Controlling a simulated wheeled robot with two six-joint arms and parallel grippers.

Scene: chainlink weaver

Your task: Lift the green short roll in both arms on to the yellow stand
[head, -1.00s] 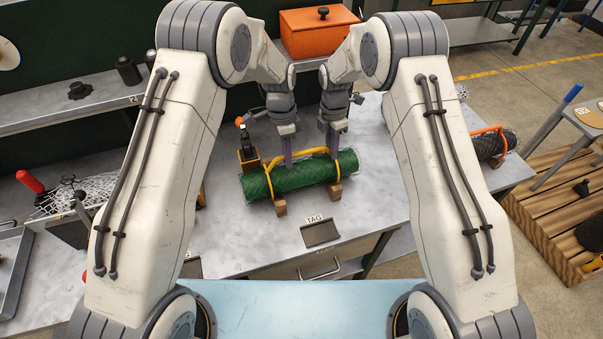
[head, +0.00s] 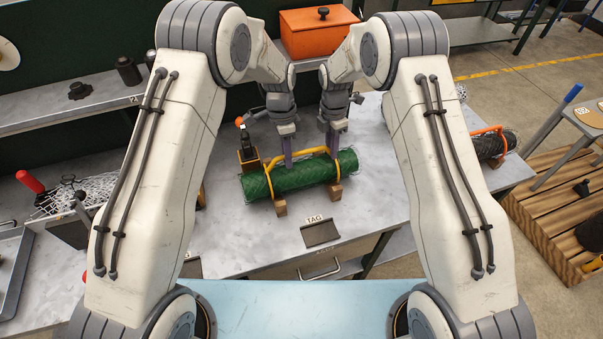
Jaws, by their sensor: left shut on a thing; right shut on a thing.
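The green short roll (head: 300,174) lies level across the workbench, its right end further back. A yellow tubular bar (head: 310,152) runs along its top and bends down around it near both ends. Small wooden blocks (head: 280,207) show under the roll at both ends. My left gripper (head: 288,159) and my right gripper (head: 334,149) point down at the bar, side by side, and are shut on it. The fingertips are partly hidden against the bar and roll. I cannot make out a separate yellow stand, or whether the roll touches the blocks.
A small wooden block with a black and orange tool (head: 247,156) stands close to the roll's left end. A dark roll with an orange bar (head: 492,145) lies at the right. A TAG plate (head: 320,232) lies in front. An orange box (head: 318,32) is behind.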

